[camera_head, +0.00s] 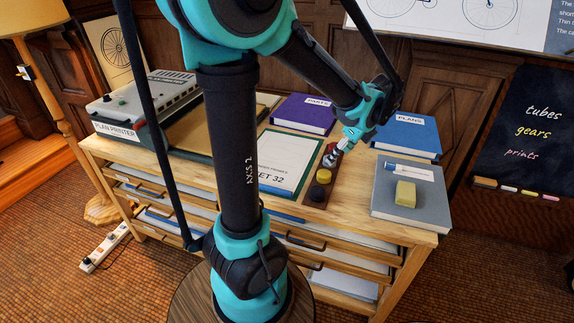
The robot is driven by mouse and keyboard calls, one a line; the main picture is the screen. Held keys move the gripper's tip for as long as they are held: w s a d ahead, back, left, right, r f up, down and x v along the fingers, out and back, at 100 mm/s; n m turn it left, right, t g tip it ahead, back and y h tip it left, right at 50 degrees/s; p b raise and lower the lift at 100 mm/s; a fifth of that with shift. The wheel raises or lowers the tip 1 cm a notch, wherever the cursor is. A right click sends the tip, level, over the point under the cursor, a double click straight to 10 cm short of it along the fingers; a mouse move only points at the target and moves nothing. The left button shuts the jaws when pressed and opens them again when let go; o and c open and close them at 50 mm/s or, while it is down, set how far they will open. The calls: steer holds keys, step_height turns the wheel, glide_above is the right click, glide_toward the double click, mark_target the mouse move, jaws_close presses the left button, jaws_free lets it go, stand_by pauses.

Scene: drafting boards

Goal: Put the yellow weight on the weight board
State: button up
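The narrow dark brown board (313,203), which I take as the weight board, lies on the wooden cabinet top. A small round yellow piece (324,176), which looks like the yellow weight, sits on it. A black round piece (317,193) sits nearer me on the same board. My gripper (331,161) points down at the far part of the board, just beyond the yellow piece. Its fingertips are small and partly merge with a dark reddish spot there, so I cannot tell whether they hold anything. A yellow-olive block (407,192) lies on a grey book to the right.
A grey book (387,205) with a white label lies at the right edge. A blue PLANS box (408,138) and a purple box (303,113) stand behind. A green-framed sheet (283,160) lies left of the board. The plan printer (143,105) fills the left end.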

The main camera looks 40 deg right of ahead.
steer(key=w+a+f+n+g, duration=0.1)
steer(key=w+a+f+n, duration=0.1)
steer(key=w+a+n, duration=0.7)
steer(key=w+a+f+n, duration=0.2)
steer(key=w+a+n, duration=0.5)
steer(key=w+a, duration=0.3)
steer(key=a+f+n, duration=0.2)
steer(key=a+n, duration=0.7)
steer(key=a, duration=0.3)
steer(key=s+a+f+n, duration=0.1)
steer(key=a+f+n, duration=0.1)
steer(key=a+n, duration=0.8)
steer(key=shift+s+a+f+n+t, duration=0.2)
steer(key=shift+a+f+n+t, duration=0.15)
steer(key=shift+a, duration=0.75)
steer(key=shift+d+r, duration=0.1)
